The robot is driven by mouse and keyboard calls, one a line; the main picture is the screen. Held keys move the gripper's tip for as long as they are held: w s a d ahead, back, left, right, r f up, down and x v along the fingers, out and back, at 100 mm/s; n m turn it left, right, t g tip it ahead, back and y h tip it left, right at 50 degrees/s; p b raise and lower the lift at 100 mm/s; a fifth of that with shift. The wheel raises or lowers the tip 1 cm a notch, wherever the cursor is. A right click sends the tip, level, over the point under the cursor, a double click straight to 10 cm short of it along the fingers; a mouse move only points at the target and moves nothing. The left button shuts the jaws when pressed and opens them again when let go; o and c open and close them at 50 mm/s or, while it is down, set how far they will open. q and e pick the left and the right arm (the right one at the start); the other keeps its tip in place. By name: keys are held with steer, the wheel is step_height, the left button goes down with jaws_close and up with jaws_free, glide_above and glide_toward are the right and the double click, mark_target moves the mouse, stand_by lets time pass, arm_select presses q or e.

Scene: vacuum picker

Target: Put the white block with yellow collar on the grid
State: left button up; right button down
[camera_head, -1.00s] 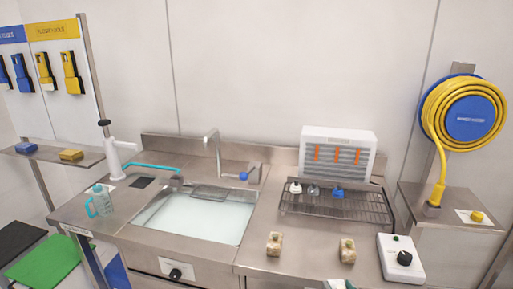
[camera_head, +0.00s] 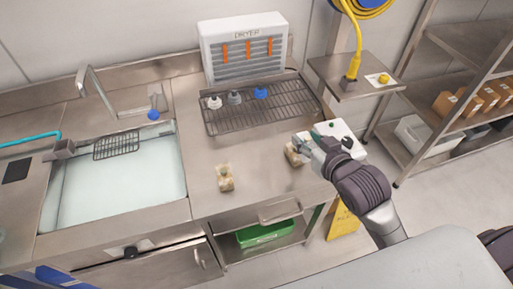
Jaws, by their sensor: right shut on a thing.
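A pale, yellowish block (camera_head: 292,157) stands at the right of the steel counter, partly hidden by my right gripper (camera_head: 300,146). My right gripper is shut on this block, which is at or close to the counter top. A second pale block (camera_head: 225,179) stands to the left, apart from the gripper. The yellow collar is too small to make out on either block. The wire grid (camera_head: 290,117) lies in front of the dryer, with a white, a grey and a blue piece along its back. My left gripper is not in view.
The white dryer (camera_head: 243,30) stands behind the grid. A white box with a black knob (camera_head: 347,142) is just right of the gripper. The sink (camera_head: 120,180) is at the left. A side shelf (camera_head: 345,85) holds a yellow piece. The counter between blocks and grid is clear.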

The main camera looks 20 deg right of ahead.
steer(key=shift+w, duration=0.2)
steer(key=w+a+f, duration=0.1)
steer(key=a+f, duration=0.1)
steer(key=a, duration=0.1)
steer(key=w+a+f+p, duration=0.1)
steer(key=w+a+f, duration=0.1)
steer(key=a, duration=0.1)
steer(key=w+a+f, duration=0.2)
steer(key=a, duration=0.1)
steer(key=shift+a+f, duration=0.1)
steer(key=shift+f, duration=0.05)
steer(key=shift+w+a+f, duration=0.15)
steer(key=shift+a, duration=0.1)
steer(key=shift+f+p, duration=0.3)
step_height(320, 180, down, 2)
steer(key=shift+f, duration=0.75)
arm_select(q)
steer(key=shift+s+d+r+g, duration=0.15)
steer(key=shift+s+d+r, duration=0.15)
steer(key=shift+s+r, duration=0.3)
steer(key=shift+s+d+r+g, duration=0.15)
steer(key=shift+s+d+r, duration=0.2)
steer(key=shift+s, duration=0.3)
